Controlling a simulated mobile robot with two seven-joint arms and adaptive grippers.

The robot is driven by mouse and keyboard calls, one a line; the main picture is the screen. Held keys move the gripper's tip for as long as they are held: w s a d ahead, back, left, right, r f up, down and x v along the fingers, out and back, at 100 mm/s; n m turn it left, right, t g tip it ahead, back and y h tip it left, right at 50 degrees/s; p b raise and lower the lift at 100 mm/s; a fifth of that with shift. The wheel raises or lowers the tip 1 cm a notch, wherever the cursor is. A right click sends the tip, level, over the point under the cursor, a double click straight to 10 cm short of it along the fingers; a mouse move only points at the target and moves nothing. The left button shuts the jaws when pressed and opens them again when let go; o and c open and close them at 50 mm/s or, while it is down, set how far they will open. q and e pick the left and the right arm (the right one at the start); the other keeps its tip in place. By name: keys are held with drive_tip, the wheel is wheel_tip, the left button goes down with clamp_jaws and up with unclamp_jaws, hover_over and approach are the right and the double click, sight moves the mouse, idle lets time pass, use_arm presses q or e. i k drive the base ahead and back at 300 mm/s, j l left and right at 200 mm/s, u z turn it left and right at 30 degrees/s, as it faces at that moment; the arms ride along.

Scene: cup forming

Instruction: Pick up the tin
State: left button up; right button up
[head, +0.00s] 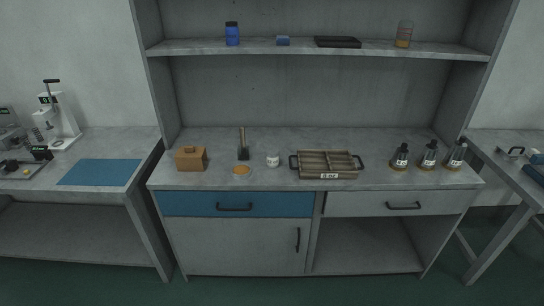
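A small white round container (273,160) with a dark label stands upright on the middle worktop, left of the tray; it looks most like a tin, though it is too small to be sure. A blue lidded container (232,35) stands on the upper shelf. An amber and grey cylindrical container (404,35) stands at the right of the same shelf. Neither of my grippers is in view, and nothing visible is being held.
Around the white container are a brown box (191,158), a dark handled tool (243,150), a shallow orange dish (241,170) and a divided tray (328,175) with black handles. Dark bottles (400,157) stand at right. A blue mat (100,172) lies on the left table.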

sight(272, 153)
drive_tip(key=i+l+u, duration=0.1)
drive_tip(key=u, duration=0.3)
drive_tip(key=i+l+u, duration=0.1)
drive_tip(key=l+u, duration=0.3)
drive_tip(key=i+l+u, duration=0.15)
drive_tip(key=l, duration=0.35)
drive_tip(key=l+u, duration=0.2)
drive_tip(key=l, duration=0.3)
